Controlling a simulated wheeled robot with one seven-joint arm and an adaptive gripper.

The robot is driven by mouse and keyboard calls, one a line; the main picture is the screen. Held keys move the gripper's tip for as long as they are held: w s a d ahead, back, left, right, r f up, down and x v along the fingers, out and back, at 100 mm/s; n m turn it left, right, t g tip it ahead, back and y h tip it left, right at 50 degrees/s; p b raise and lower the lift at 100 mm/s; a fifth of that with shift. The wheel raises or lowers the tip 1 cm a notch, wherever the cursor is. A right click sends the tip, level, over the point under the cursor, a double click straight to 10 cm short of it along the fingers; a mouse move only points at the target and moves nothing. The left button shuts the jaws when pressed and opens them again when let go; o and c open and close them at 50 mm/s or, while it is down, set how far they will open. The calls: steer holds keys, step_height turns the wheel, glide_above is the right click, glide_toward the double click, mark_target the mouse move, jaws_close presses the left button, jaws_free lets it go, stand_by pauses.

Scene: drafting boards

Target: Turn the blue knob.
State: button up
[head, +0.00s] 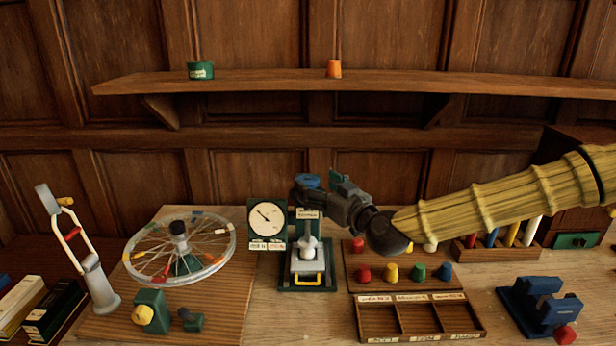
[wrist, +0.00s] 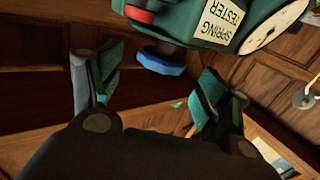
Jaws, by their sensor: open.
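The blue knob (head: 308,181) is a flat disc on top of the green spring tester (head: 283,268), beside its round white dial (head: 265,218). In the wrist view, which looks upside down, the blue knob (wrist: 160,62) hangs below the tester body (wrist: 180,22) with its "SPRING TESTER" label. My gripper (head: 318,190) reaches in from the right at the height of the tester's top. Its two green-padded fingers are spread apart and hold nothing. In the wrist view the knob shows between and beyond the fingertips (wrist: 152,75); contact cannot be told.
A spoked wheel (head: 127,262) stands left of the tester. Right of it are coloured knobs on a board (head: 358,285), a sectioned wooden tray (head: 400,336) and a blue vise-like device (head: 540,305). A shelf (head: 430,84) runs along the wall above.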

mark_target(307, 179)
steer(key=shift+p+x, duration=0.6)
steer(key=shift+x, duration=1.85)
steer(key=c, duration=1)
